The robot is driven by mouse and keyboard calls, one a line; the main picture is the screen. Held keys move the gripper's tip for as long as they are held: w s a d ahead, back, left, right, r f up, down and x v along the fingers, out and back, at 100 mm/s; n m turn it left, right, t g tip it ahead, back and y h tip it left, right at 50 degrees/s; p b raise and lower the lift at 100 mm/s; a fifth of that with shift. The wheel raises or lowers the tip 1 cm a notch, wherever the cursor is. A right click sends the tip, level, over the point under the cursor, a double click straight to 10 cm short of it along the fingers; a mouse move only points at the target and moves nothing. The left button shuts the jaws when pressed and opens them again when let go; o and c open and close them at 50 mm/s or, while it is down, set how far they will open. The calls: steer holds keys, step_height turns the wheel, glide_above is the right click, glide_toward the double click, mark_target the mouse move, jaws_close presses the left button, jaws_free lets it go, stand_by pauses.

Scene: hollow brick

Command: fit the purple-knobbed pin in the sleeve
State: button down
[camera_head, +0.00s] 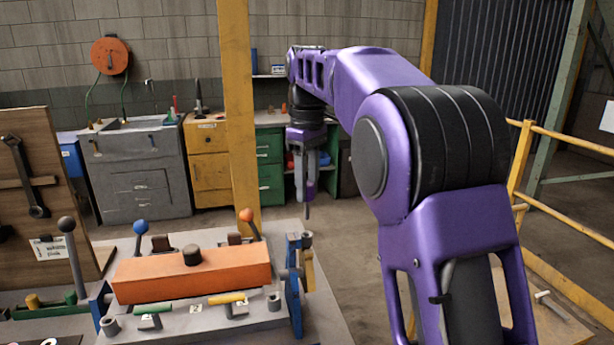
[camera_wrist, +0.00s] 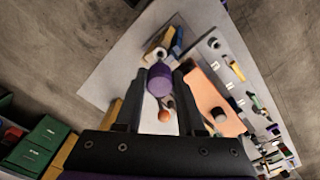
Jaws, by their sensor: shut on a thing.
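My gripper (camera_head: 304,176) hangs fingers-down in the air, beyond the back right corner of the workbench in the head view. It is shut on the purple-knobbed pin (camera_head: 311,188), whose thin dark shaft points down below the fingers. In the wrist view the round purple knob (camera_wrist: 160,80) sits between the fingertips of my gripper (camera_wrist: 159,88), and the shaft is mostly hidden behind it. A grey hollow cylinder, likely the sleeve (camera_head: 307,239), stands by the blue clamp at the bench's right end. It also shows just above the knob in the wrist view (camera_wrist: 156,54). The pin is apart from it.
An orange block (camera_head: 190,274) with a dark knob lies on the grey workbench (camera_head: 235,332). Levers with blue (camera_head: 140,227) and orange (camera_head: 246,215) balls stand behind it. A yellow post (camera_head: 239,110) rises close left of my gripper. Cabinets line the back wall.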

mark_target(307, 218)
steer(key=shift+f+b, duration=0.3)
steer(key=shift+f, duration=0.75)
steer(key=shift+f+b, duration=1.75)
steer(key=shift+f, duration=1.2)
steer(key=shift+c, duration=2.2)
jaws_free()
steer(key=shift+r, duration=0.1)
step_height(307, 218, up, 14)
steer(key=p, duration=0.5)
steer(key=shift+r, duration=1.6)
